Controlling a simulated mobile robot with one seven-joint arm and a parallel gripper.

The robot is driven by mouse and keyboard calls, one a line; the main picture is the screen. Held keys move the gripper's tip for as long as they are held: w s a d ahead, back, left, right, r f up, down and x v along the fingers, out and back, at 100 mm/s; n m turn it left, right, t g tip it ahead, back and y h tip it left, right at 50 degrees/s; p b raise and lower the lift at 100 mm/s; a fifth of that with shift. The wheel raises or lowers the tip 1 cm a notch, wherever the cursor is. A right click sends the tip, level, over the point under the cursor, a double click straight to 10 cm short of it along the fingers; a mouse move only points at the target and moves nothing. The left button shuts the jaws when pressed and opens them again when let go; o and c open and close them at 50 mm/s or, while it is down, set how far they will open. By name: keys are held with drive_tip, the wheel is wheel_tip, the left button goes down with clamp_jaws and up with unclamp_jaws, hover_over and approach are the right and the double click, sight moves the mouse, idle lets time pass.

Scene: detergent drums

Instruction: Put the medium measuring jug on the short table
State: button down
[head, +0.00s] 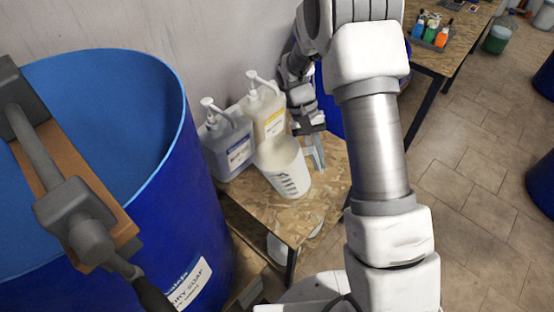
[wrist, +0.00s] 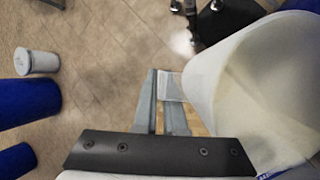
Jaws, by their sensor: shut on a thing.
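A white, translucent measuring jug (head: 287,172) with dark scale marks is upright at the wooden-topped table (head: 315,212) in the head view. I cannot tell whether its base touches the top. My gripper (head: 315,152) is at the jug's right side, fingers pointing down. In the wrist view the jug (wrist: 245,85) fills the right side, and my gripper (wrist: 162,85) is shut on what looks like its handle. The jug hides part of the grip. I cannot tell which table is the short one.
A large blue drum (head: 185,210) is at left. Another table (head: 455,50) with small bottles is at upper right. Tiled floor (head: 460,170) is open at right.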

drive_tip(key=w+d+f+m+t+y+b, duration=0.3)
drive_tip(key=w+d+f+m+t+b, duration=0.1)
drive_tip(key=f+m+b, duration=0.65)
drive_tip(key=w+d+f+m+t+y+b, duration=0.4)
drive_tip(key=f+m+b, duration=0.4)
drive_tip(key=m+b, duration=0.45)
drive_tip(key=shift+w+a+f+m+h+b, duration=0.1)
drive_tip(key=shift+w+a+f+m+b, duration=0.4)
drive_tip(key=shift+a+f, duration=1.35)
drive_tip(key=shift+w+a+f+m+h+b, duration=0.15)
drive_tip(key=shift+w+a+f+b, duration=0.45)
drive_tip(key=shift+a+f, duration=1.25)
drive_tip(key=shift+w+a+f+m+h+b, duration=0.1)
drive_tip(key=shift+w+a+f+m+b, duration=0.4)
drive_tip(key=shift+a+f, duration=1.35)
drive_tip(key=shift+f, duration=0.2)
drive_tip(key=c, duration=1)
unclamp_jaws()
